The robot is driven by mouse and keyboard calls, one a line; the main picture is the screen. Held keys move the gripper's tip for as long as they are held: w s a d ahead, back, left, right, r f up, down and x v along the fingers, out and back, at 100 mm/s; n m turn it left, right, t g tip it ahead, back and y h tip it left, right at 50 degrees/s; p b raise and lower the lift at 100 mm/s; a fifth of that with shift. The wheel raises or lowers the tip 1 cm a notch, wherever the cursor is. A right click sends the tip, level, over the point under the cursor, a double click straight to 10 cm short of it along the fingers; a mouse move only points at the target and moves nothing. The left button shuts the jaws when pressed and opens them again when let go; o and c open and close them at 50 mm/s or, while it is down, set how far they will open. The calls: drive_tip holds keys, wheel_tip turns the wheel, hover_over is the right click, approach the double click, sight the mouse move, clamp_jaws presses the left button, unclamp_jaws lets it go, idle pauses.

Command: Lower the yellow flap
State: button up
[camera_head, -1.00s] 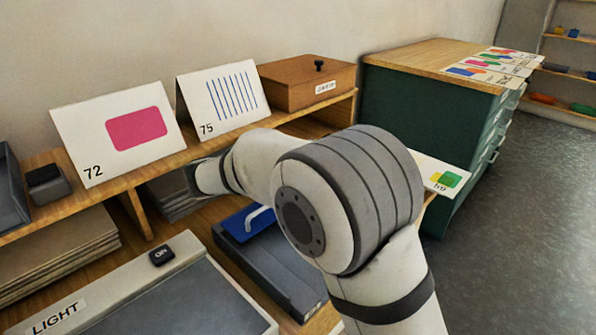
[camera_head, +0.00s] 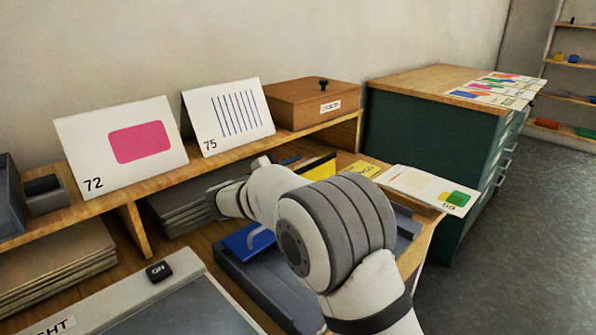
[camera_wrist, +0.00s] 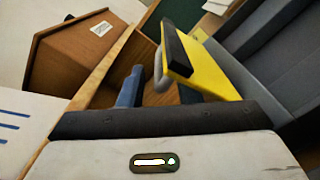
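The yellow flap (camera_wrist: 207,70) stands raised and tilted in the wrist view, with a dark edge strip and a grey handle (camera_wrist: 158,66) on its left side. In the head view, part of the yellow flap (camera_head: 318,168) shows behind my arm. My gripper (camera_wrist: 160,82) has its two bluish fingers apart. The left finger is to the left of the handle; the right one is partly hidden by the flap. I cannot tell whether either finger touches the flap. In the head view my arm hides the fingers.
A blue flap (camera_head: 250,241) with a pale handle is on the grey unit (camera_head: 258,282) below my arm. Cards 72 (camera_head: 90,150) and 75 (camera_head: 238,140) and a brown box (camera_head: 290,101) stand on the shelf. A green cabinet (camera_head: 430,140) is to the right.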

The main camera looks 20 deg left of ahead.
drive_tip(key=shift+w+d, duration=0.1)
drive_tip(key=shift+w, duration=0.05)
drive_tip(key=shift+c, duration=0.2)
drive_tip(key=shift+r, duration=0.1)
drive_tip(key=c, duration=0.6)
clamp_jaws()
